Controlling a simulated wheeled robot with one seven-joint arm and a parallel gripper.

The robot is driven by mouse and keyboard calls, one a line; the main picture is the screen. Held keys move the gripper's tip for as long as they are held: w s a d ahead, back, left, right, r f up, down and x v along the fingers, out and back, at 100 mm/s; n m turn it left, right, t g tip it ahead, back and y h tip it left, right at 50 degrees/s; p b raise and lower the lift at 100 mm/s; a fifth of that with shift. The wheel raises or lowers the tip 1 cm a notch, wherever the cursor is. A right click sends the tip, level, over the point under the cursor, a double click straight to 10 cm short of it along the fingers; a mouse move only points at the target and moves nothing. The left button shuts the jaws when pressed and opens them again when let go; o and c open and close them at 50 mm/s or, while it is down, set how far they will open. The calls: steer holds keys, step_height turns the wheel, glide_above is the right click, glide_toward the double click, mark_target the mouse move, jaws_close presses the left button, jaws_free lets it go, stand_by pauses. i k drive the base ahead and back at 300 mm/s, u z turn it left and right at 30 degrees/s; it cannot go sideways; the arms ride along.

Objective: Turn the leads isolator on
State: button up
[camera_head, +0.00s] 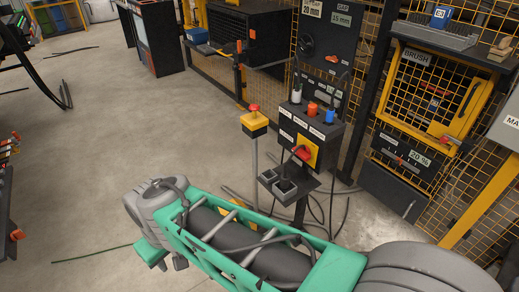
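A red rotary handle (302,153) sits on a yellow plate (313,151) on the front of a dark box (324,133) on a stand, right of centre. It looks like the leads isolator, but the small labels on the box are too small to read. The handle appears tilted; I cannot tell its on or off position. A white-and-green, an orange and a blue plug or lead end (312,109) stand on top of the box. My green and grey arm crosses the bottom of the view, below and in front of the stand. My gripper does not show.
A yellow post box with a red button (254,117) stands just left of the isolator. A small dark tray (287,188) juts out below the handle, and cables lie on the floor. A yellow mesh guard (432,92) stands at right. The floor (120,130) at left is mostly clear.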

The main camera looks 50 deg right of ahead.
mark_target(305, 155)
steer(key=z, duration=0.15)
steer(key=i, duration=1.05)
steer(key=z, duration=0.65)
